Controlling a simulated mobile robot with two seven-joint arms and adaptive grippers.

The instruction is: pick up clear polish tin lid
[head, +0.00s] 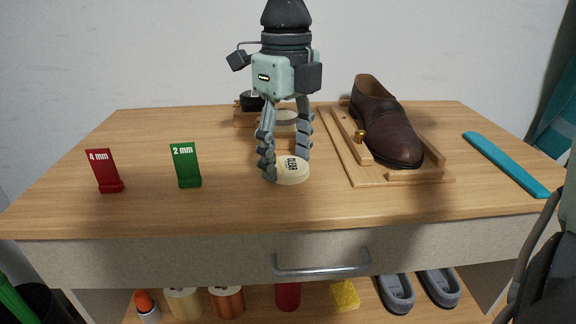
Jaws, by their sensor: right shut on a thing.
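The clear polish tin lid (294,174) is a pale cream disc with "CLEAR" printed on its top, near the middle of the wooden tabletop. My right gripper (285,168) reaches down over it from above, one finger at its left and the other at its right rear side, and is shut on it. The fingers hide part of its rim. I cannot tell whether the lid is clear of what is under it. A second pale round piece (286,116) shows behind the gripper, partly hidden.
A brown shoe (388,125) sits in a wooden frame (346,165) at right. A red "4 mm" gauge (104,171) and a green "2 mm" gauge (186,165) stand at left. A teal strip (505,164) lies far right. The tabletop's front middle is free above a drawer handle (322,264).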

